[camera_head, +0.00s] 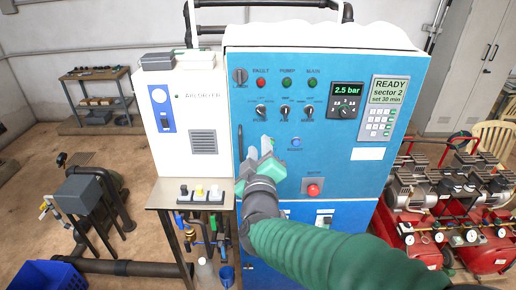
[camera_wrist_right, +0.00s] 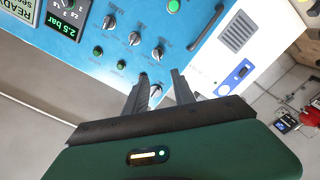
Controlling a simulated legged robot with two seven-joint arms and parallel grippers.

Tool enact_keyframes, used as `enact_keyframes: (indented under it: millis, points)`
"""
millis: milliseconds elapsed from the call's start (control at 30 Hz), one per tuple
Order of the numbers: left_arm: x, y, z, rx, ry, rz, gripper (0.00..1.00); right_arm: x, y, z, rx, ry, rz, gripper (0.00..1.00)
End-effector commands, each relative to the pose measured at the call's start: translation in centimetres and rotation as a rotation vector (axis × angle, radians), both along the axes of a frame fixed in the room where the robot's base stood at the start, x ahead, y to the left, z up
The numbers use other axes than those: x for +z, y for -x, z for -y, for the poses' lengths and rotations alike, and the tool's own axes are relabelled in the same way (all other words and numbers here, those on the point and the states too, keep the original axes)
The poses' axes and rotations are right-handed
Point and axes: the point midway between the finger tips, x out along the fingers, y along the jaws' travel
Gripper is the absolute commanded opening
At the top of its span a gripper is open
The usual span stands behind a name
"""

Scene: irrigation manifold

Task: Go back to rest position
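My right gripper (camera_head: 262,152) is in front of the blue control panel (camera_head: 350,75), near the lower left of its buttons. Its two grey fingers are apart with nothing visible held between them; they also show in the wrist view (camera_wrist_right: 160,78). I cannot tell whether a fingertip touches the panel. My green right arm reaches in from the lower right. The blue button (camera_head: 295,142) is just right of the fingers, and the red button (camera_head: 313,190) is lower right. The display (camera_head: 346,90) reads 2.5 bar, and the screen (camera_head: 389,90) reads READY sector 2. My left gripper is not in view.
A white cabinet (camera_head: 185,115) and a small shelf (camera_head: 165,200) with several switches stand left of the panel. Red compressors (camera_head: 425,230) stand at the right. A blue crate (camera_head: 48,275) and pipework are at lower left. Bare floor lies around the far-left bench (camera_head: 97,75).

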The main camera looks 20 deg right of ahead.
Motion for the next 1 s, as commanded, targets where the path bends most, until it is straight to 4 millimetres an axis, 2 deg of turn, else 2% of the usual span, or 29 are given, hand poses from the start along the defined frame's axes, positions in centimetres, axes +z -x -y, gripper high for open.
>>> enact_keyframes:
  millis: [67, 133, 167, 267, 300, 367, 400, 467, 500, 600, 700, 800, 900, 1000]
  points:
    - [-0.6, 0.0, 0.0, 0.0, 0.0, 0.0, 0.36, -1.2, 0.0, -0.1, 0.014, -0.016, -0.014, 0.31]
    - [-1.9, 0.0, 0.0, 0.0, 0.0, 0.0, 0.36, -4.3, 0.0, -0.3, 0.054, -0.065, -0.058, 0.31]
    - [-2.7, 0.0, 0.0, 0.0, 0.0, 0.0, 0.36, -6.3, 0.1, -0.6, 0.078, -0.099, -0.089, 0.31]
    - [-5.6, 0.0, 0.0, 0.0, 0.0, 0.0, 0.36, -14.7, 1.4, -1.3, 0.152, -0.25, -0.246, 0.31]
    - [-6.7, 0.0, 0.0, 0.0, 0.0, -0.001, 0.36, -18.4, 2.4, -1.4, 0.168, -0.318, -0.326, 0.31]
    - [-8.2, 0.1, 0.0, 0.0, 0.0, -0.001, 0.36, -23.6, 4.4, -1.5, 0.17, -0.417, -0.451, 0.31]
    - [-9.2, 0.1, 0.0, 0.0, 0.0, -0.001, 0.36, -26.9, 6.0, -1.3, 0.156, -0.48, -0.534, 0.31]
    - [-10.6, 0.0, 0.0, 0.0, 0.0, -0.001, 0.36, -31.6, 8.8, -0.9, 0.116, -0.568, -0.661, 0.31]
    - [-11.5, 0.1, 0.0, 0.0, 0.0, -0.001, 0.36, -34.6, 10.9, -0.5, 0.075, -0.622, -0.745, 0.31]
    - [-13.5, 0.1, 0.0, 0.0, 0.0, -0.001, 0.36, -40.7, 16.4, 0.8, -0.059, -0.732, -0.93, 0.31]
    - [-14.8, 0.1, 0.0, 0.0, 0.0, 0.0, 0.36, -44.3, 21.0, 2.1, -0.194, -0.796, -1.06, 0.31]
    - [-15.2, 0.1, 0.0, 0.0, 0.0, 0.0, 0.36, -45.8, 23.8, 3.0, -0.285, -0.824, -1.127, 0.31]
    - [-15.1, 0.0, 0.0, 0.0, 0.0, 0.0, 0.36, -46.0, 24.6, 3.2, -0.316, -0.833, -1.148, 0.31]
    - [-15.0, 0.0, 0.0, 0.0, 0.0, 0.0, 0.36, -45.9, 24.6, 3.2, -0.316, -0.833, -1.148, 0.31]
